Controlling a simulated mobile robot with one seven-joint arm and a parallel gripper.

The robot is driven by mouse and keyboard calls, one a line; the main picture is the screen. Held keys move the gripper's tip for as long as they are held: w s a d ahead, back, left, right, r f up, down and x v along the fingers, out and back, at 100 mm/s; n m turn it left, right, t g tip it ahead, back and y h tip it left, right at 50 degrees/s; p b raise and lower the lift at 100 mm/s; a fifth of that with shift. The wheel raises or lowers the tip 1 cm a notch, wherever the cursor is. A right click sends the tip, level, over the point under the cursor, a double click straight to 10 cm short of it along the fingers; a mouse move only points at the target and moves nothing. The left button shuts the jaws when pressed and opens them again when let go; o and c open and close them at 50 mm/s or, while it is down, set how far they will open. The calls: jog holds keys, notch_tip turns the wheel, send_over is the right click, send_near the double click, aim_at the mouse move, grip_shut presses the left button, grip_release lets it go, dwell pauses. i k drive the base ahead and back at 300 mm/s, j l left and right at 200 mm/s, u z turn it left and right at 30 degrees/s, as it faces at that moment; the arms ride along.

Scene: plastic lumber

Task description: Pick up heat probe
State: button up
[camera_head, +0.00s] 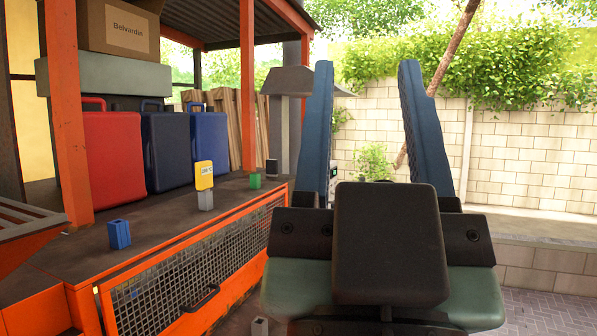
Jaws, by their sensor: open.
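A yellow piece with a small pale display, which looks like the heat probe (204,170), stands upright on the dark workbench top. Its lower part is a small grey block (205,200); I cannot tell whether the two are one piece. My gripper (366,66) fills the right foreground, its two blue fingers pointing up in the picture and wide apart. It is open, with nothing between the fingers. The probe is left of the gripper and apart from it.
The orange-framed bench (125,268) has a mesh front with a handle. On it are a blue block (118,235), a green block (255,181) and a small dark block (272,167). Red (112,155) and blue cases (166,150) stand behind. An orange post (65,110) rises at left.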

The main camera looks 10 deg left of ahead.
aim_at(203, 170)
jog(key=i, duration=3.25)
jog(key=i+u, duration=0.2)
jog(key=u, duration=0.2)
jog(key=i+l+u, duration=0.1)
jog(key=u, duration=0.3)
jog(key=i+l+u, duration=0.2)
jog(key=u, duration=0.2)
jog(key=i+u, duration=0.1)
jog(key=u, duration=1.45)
